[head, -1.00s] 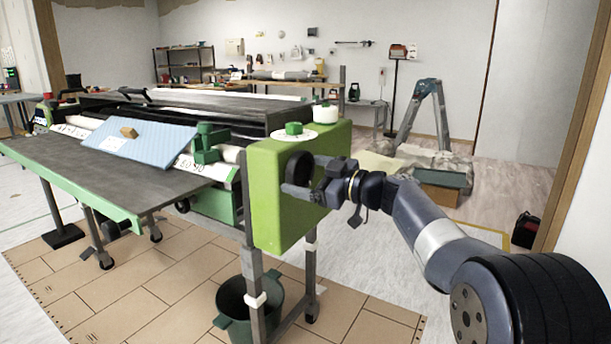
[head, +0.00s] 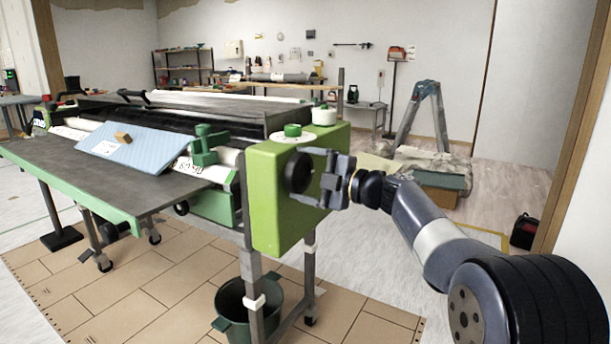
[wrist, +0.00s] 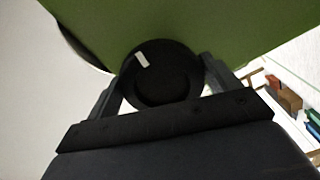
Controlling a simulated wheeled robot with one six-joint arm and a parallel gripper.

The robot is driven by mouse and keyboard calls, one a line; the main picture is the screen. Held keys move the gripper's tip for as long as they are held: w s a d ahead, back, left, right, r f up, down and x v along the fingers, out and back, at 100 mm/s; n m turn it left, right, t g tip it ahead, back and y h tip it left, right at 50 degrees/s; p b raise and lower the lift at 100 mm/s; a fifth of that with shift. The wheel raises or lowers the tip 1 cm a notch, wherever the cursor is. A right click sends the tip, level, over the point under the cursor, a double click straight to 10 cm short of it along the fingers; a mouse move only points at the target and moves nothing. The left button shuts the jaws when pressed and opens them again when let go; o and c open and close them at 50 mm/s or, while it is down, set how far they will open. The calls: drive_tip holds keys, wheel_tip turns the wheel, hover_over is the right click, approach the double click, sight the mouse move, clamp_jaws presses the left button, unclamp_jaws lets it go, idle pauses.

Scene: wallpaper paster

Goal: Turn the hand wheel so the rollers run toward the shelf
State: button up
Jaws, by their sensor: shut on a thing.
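The black hand wheel (head: 298,172) is on the end face of the green box (head: 280,215). My gripper (head: 322,178) is shut on the wheel from the right. In the wrist view, the wheel (wrist: 160,88) lies between the two fingers and has a white mark at its upper left. A light blue sheet (head: 150,148) slopes from the rollers (head: 228,156) down onto the grey shelf (head: 85,185), with a small wooden block (head: 122,138) on it. Much of the rollers is hidden by the sheet and a green bracket.
A dark green bucket (head: 232,308) stands under the machine beside its legs. Floor between the machine and the case is mostly clear.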

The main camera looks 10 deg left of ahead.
drive_tip(key=shift+n, duration=0.6)
drive_tip(key=o, duration=0.9)
drive_tip(key=shift+n, duration=0.3)
drive_tip(key=shift+c, duration=0.2)
drive_tip(key=shift+d, duration=0.15)
